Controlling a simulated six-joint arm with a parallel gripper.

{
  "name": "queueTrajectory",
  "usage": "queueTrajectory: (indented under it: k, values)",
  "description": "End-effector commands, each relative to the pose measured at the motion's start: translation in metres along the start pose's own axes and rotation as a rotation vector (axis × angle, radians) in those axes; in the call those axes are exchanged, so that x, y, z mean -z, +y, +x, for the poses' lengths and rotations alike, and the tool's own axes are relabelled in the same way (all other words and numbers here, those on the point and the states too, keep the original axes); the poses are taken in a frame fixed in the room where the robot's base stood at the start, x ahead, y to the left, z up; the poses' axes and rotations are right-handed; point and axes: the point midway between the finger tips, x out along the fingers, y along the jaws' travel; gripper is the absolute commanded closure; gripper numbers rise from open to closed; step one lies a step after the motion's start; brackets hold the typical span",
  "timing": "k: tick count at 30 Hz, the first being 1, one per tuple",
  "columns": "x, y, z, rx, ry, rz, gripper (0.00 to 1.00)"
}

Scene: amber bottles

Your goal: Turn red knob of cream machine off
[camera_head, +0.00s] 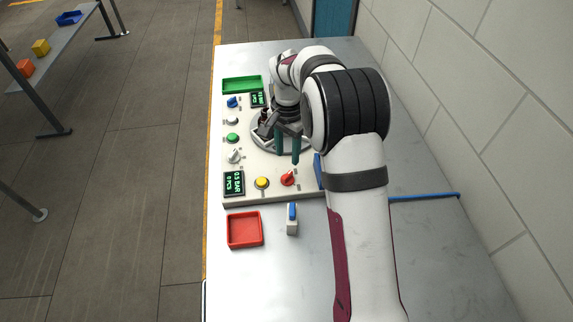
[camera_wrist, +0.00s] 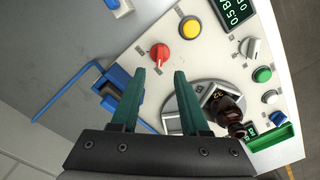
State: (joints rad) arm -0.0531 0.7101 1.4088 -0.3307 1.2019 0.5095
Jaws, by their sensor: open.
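The cream machine (camera_head: 262,196) is a flat panel on the metal table, with several knobs, buttons and displays. Its red knob (camera_head: 288,177) sits near the panel's front edge, right of a yellow button (camera_head: 262,183). In the wrist view the red knob (camera_wrist: 160,53) lies beyond the fingertips, with a light pointer mark on it. My gripper (camera_head: 288,155) is open and empty above the panel, on the far side of the red knob and apart from it. Its two green fingers (camera_wrist: 166,72) show in the wrist view, with nothing between them.
An amber bottle (camera_wrist: 226,112) stands on a round plate (camera_wrist: 197,97) of the machine, close to my right finger in the wrist view. A blue-handled part (camera_wrist: 109,92) is at the panel's edge. A red tray (camera_head: 245,245) and a blue-topped switch (camera_head: 292,218) lie in front.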

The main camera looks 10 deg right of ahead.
Motion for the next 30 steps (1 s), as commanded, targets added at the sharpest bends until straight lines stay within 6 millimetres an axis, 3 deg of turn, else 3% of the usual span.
queueTrajectory:
  k: [3, 9, 21, 23, 29, 30]
  values:
    - [-0.001, 0.001, 0.035, -0.004, -0.004, 0.000, 0.55]
    - [0.000, 0.000, 0.070, 0.000, -0.001, 0.000, 0.55]
    - [0.000, 0.000, 0.081, 0.001, 0.000, -0.001, 0.55]
    - [0.000, 0.000, 0.081, 0.001, 0.000, -0.001, 0.62]
    - [0.000, 0.000, 0.081, 0.001, 0.000, -0.001, 0.98]
    - [0.000, 0.000, 0.081, 0.001, 0.000, -0.001, 1.00]
